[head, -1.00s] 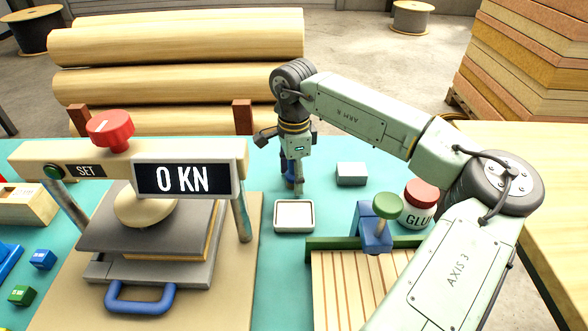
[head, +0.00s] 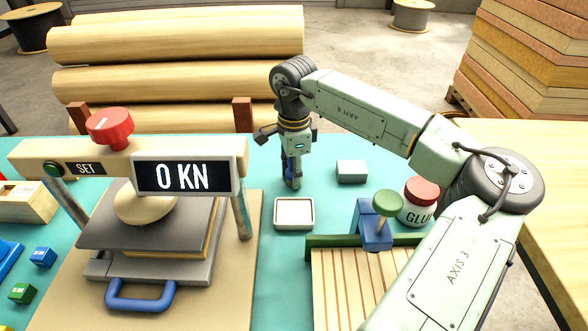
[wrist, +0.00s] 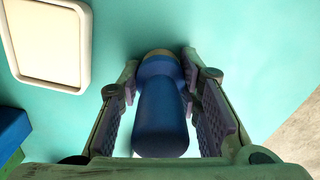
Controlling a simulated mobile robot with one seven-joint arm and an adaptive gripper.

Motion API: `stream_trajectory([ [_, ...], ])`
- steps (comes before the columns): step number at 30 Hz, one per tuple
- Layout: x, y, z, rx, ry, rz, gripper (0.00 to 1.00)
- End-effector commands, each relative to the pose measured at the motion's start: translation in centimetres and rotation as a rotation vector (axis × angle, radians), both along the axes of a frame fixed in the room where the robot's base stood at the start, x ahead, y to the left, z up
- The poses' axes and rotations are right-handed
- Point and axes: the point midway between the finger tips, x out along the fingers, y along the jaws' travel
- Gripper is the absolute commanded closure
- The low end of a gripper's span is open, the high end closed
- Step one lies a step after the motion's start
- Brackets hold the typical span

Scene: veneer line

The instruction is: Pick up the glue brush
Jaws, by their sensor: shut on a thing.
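The glue brush (wrist: 160,112) shows in the wrist view as a thick blue handle with a tan band at its far end. My gripper (wrist: 161,68) has a finger on each side of it and is shut on it. In the head view my gripper (head: 291,182) points down at the turquoise bench top behind the white tray, with a little of the blue handle showing between the fingers. The bristles are hidden, and I cannot tell whether the brush touches the bench.
A shallow white tray (head: 294,214) lies in front of my gripper. A grey block (head: 351,172) and a red-lidded glue jar (head: 416,207) stand to the right. The press (head: 150,240) fills the left.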

Motion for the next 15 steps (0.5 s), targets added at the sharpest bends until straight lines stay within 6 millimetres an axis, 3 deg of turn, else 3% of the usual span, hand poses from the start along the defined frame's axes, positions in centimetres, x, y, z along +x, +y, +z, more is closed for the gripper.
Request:
stream_trajectory([
  [8,0.1,0.0,0.6,0.000,-0.002,0.000,0.96],
  [15,0.1,0.0,3.3,-0.002,-0.005,-0.001,0.96],
])
